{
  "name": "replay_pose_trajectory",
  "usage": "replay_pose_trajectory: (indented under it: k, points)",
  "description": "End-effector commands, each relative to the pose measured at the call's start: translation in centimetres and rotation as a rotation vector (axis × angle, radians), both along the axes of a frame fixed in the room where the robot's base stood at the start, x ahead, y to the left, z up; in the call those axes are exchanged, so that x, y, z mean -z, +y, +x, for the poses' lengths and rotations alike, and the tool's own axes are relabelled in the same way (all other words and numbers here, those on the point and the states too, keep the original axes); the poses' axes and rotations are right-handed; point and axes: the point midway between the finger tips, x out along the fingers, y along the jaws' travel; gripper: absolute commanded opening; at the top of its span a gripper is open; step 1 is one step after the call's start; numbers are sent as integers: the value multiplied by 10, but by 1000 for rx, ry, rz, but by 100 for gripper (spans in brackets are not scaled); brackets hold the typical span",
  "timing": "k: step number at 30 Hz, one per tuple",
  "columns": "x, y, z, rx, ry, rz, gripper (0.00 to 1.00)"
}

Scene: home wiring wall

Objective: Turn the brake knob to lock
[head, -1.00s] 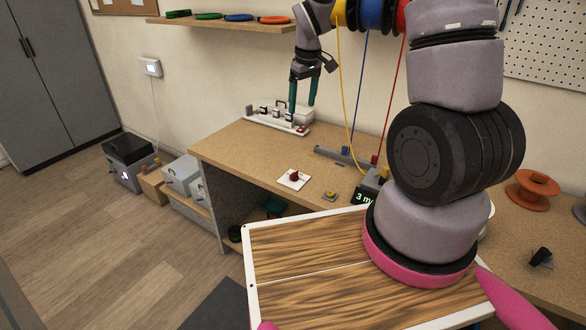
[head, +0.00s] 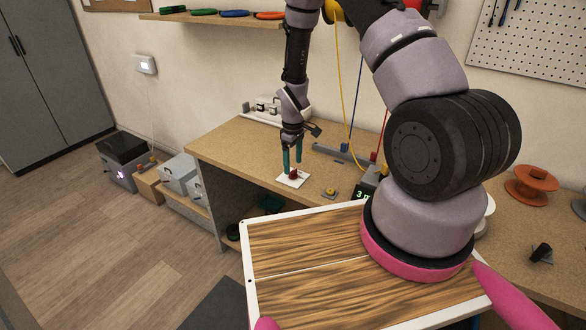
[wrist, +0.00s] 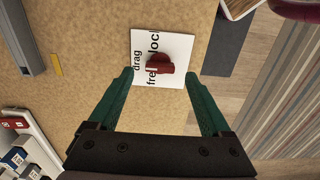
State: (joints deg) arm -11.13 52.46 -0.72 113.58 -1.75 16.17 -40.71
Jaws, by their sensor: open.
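The red brake knob (wrist: 160,64) sits on a white square plate (wrist: 180,44) on the workbench. The plate's black words read "drag", "free" and "lock", turned sideways in the wrist view; the knob partly covers some lettering. I cannot tell for sure which word the knob points at. My gripper (wrist: 160,77) is open, with its green fingers apart on either side of the knob in the picture. In the head view my gripper (head: 292,162) points down at the knob (head: 294,174), close above the plate; contact cannot be made out.
A yellow button (head: 330,193) on a small base lies right of the plate. A white strip (head: 268,113) of devices lies at the back left.

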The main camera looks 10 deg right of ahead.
Motion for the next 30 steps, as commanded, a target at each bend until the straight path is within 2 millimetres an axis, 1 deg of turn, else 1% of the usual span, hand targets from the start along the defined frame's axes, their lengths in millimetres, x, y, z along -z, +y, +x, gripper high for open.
replay_pose_trajectory:
  k: [1, 3, 6, 10, 16, 17, 18, 20, 21, 23, 24, 30]
  points:
    - [8, 0, 0, 0, 1, 0, 82]
    - [17, 0, -1, 1, 3, 0, 82]
    - [24, 0, 0, 1, 0, 0, 82]
    - [28, 0, 0, 1, 0, 0, 82]
    - [28, 0, 0, 1, 0, 0, 82]
    - [28, 0, 0, 1, 0, 0, 79]
    - [28, 0, 0, 1, 0, 0, 63]
    - [28, 0, 0, 1, 0, 0, 40]
    - [28, 0, 0, 1, 0, 0, 25]
    - [28, 0, 0, 1, 0, 0, 2]
    - [28, 0, 0, 1, 0, 0, 0]
    - [28, 0, 0, 15, 0, 0, 0]
